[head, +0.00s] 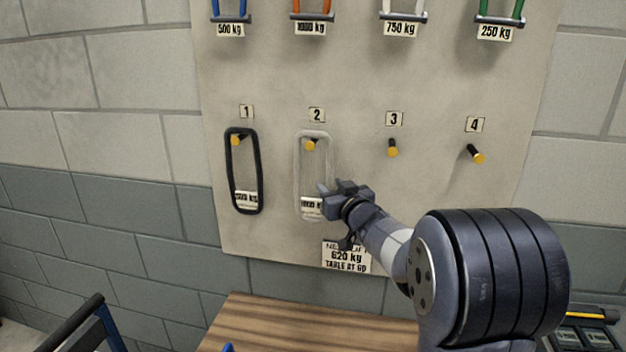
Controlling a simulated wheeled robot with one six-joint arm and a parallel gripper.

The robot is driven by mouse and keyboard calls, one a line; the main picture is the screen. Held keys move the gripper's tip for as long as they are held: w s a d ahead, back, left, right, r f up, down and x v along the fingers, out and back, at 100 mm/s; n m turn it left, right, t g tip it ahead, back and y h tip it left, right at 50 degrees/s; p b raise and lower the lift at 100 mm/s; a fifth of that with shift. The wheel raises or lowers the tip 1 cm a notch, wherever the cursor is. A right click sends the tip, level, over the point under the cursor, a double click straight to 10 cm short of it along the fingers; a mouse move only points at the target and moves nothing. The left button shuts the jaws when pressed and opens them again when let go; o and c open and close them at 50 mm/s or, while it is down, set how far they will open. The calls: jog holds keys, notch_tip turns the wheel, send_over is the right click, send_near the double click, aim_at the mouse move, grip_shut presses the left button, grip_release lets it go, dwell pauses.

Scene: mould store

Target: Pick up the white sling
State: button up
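The white sling (298,178) is a long pale loop hanging on the yellow-tipped peg (312,145) under label 2. A tag with small print sits at its lower end, partly covered by my gripper. My gripper (322,192) is at the lower right of the sling, overlapping its right edge in the head view. I cannot tell whether it touches the sling, and whether its fingers are open or shut is unclear.
A black sling (231,172) hangs on peg 1 to the left. Peg 3 (392,148) and peg 4 (476,154) are bare. Coloured slings hang along the top of the board (350,75).

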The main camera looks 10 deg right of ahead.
jog(key=shift+w+a, duration=0.25)
jog(key=shift+w, duration=0.85)
jog(key=shift+c, duration=0.5)
grip_shut()
